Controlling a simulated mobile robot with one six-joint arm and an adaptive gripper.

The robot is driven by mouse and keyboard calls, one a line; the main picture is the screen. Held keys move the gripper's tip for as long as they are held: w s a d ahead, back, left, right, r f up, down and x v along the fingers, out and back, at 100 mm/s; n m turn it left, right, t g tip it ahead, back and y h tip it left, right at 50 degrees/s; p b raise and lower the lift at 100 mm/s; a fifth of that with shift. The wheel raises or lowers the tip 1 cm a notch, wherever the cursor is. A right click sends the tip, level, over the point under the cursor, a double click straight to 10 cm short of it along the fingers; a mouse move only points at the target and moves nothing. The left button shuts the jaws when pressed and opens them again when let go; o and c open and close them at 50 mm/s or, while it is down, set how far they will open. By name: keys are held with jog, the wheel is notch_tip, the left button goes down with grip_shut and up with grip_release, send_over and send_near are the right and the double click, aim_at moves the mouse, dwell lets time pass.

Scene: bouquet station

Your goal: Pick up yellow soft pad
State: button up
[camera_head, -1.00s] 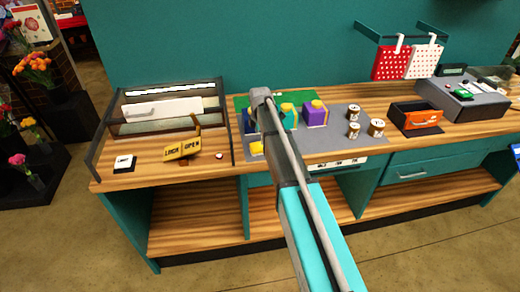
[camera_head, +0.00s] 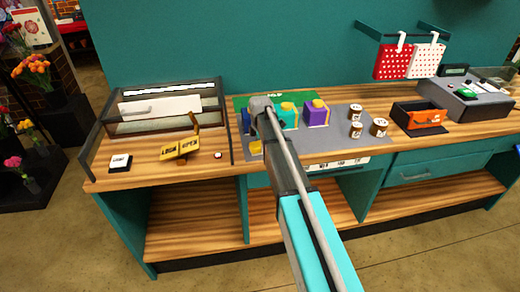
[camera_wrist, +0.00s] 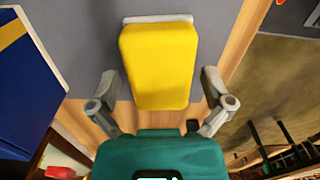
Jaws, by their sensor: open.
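The yellow soft pad (camera_wrist: 158,62) shows in the wrist view as a rounded yellow block in the upper middle, on the grey mat near the counter's front edge. In the head view only a small part of the pad (camera_head: 256,147) shows beside my arm. My gripper (camera_wrist: 162,85) is open and empty, with one finger on each side of the pad's lower part. I cannot tell how far above the pad the fingers are. In the head view my arm hides most of the gripper.
A blue block (camera_wrist: 25,60) stands left of the pad in the wrist view. Teal (camera_head: 289,118) and purple (camera_head: 315,114) blocks stand on the grey mat (camera_head: 333,142). Several small jars (camera_head: 356,130) and an orange-fronted box (camera_head: 420,116) are to the right.

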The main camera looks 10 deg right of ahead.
dwell(0.4)
jog(key=c, duration=1)
jog(key=shift+r, duration=0.1)
notch_tip(320, 180, up, 3)
jog(key=p, duration=0.2)
jog(key=shift+f+p, duration=0.2)
jog(key=shift+p, duration=0.15)
jog(key=s+a+r+p, duration=0.1)
jog(key=s+r+p, duration=0.9)
jog(key=s, duration=0.4)
jog(key=shift+a+r, duration=0.15)
jog(key=shift+a, duration=0.2)
